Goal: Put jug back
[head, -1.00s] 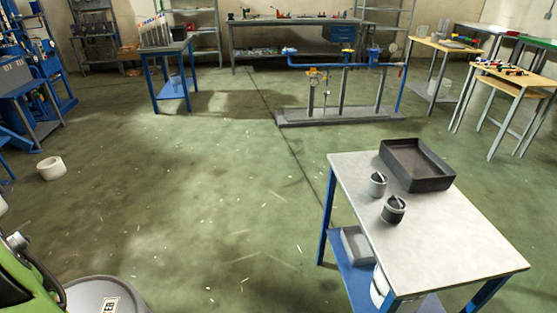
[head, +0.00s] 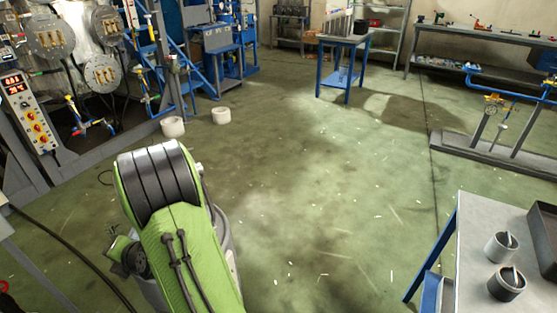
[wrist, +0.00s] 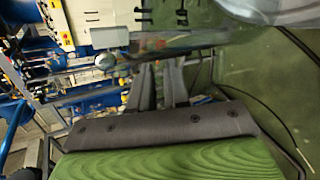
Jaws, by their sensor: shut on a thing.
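My gripper (wrist: 162,86) shows in the wrist view with its two dark fingers close together. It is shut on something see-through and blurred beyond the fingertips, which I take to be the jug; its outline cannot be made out. In the head view my green arm is at the lower middle, and the gripper and what it holds are out of sight there. No other jug can be made out for certain.
A grey-topped table (head: 480,222) at the right holds two grey canisters (head: 502,246) and a dark tray (head: 545,232). Two white buckets (head: 172,127) stand on the floor near the control panel (head: 28,112). A blue table (head: 343,40) stands farther back. The middle floor is clear.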

